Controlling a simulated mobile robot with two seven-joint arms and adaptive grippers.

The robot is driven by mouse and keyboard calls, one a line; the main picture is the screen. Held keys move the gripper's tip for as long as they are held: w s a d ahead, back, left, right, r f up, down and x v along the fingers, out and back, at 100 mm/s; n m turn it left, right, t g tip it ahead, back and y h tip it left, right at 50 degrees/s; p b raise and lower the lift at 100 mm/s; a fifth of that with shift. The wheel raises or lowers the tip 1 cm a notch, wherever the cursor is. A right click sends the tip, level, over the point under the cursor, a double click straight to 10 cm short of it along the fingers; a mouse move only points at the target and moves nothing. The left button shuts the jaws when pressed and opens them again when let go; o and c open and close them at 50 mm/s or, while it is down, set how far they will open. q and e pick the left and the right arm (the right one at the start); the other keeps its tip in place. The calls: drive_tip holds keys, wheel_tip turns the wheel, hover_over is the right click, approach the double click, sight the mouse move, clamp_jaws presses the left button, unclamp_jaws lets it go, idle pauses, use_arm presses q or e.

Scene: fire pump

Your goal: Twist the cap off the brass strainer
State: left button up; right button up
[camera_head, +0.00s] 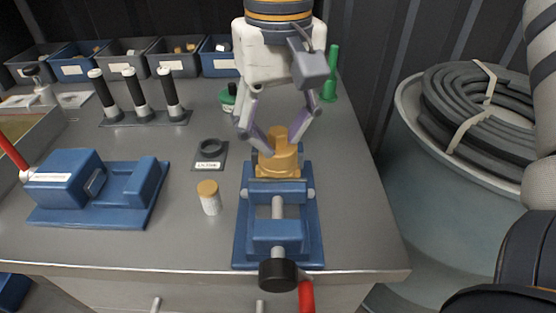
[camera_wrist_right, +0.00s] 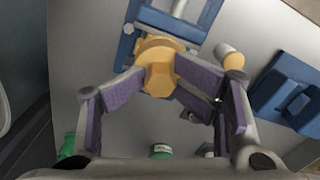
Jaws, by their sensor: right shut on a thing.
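The brass strainer (camera_head: 279,165) sits upright in the jaws of a blue vise (camera_head: 277,225) near the front right of the bench. Its cap (camera_head: 277,135) is on top. My right gripper (camera_head: 275,148) reaches down from behind and is shut on the cap, one finger on each side. In the right wrist view the purple finger pads (camera_wrist_right: 160,85) flank the brass cap, with the strainer body (camera_wrist_right: 160,46) and vise beyond it. My left gripper is not in view.
A white jar with a tan lid (camera_head: 209,197) stands left of the vise. A labelled ring stand (camera_head: 209,155), a second blue vise (camera_head: 97,186) and black-handled tools (camera_head: 135,95) are further left. Bins (camera_head: 124,60) line the back. A hose drum (camera_head: 440,180) stands right of the bench.

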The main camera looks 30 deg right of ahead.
sight(278, 130)
clamp_jaws()
drive_tip(key=shift+w+d+r, duration=0.1)
drive_tip(key=shift+r, duration=2.25)
